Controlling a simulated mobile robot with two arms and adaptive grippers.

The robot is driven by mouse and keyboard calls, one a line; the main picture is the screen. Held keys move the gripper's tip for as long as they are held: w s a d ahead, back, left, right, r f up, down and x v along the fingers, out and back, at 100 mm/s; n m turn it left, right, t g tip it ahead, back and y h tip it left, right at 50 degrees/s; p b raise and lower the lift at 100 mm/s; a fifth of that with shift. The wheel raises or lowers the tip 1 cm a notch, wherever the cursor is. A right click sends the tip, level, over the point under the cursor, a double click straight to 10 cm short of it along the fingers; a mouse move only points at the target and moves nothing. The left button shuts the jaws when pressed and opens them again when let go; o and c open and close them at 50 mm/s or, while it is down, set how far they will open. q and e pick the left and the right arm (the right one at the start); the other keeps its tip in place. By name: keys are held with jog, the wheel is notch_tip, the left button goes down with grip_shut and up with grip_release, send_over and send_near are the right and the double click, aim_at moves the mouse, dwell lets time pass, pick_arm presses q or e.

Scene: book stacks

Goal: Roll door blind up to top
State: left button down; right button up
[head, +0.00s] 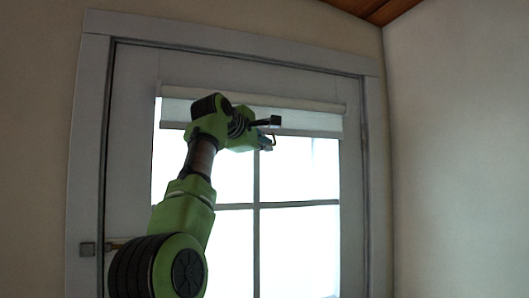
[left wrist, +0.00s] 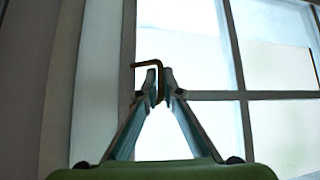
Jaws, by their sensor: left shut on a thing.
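The white roller blind (head: 312,121) hangs at the top of the door's window as a short strip below its roller, with most of the glass uncovered. My left arm reaches up to it, and my left gripper (head: 266,140) is near the strip's lower edge, in front of the window. In the left wrist view, my left gripper (left wrist: 160,80) has its fingertips almost together, shut on a thin dark bent handle (left wrist: 149,61). How the handle joins the blind cannot be made out. My right gripper is not in view.
The white door (head: 130,150) stands in a pale frame (head: 85,170), with a handle (head: 88,249) at its lower left. Bright window panes (head: 300,170) are split by bars. A plain wall (head: 460,150) is at the right, and a wooden ceiling (head: 390,10) above.

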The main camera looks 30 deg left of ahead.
pick_arm(q)
jog(key=shift+r, duration=0.8)
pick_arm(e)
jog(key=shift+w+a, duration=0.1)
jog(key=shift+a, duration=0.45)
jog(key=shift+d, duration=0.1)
pick_arm(q)
jog(key=c, duration=2.2)
grip_release()
jog(key=shift+a, duration=0.1)
jog(key=shift+f, duration=0.1)
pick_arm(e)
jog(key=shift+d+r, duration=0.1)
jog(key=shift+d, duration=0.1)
pick_arm(q)
jog(key=shift+s, duration=0.1)
jog(key=s, duration=0.4)
jog(key=s+r, duration=0.1)
jog(key=s, duration=0.6)
jog(key=shift+s+d+r, duration=0.2)
jog(key=shift+s+r, duration=0.05)
jog(key=shift+s, duration=0.1)
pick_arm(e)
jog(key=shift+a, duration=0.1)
pick_arm(q)
jog(key=shift+f, duration=0.1)
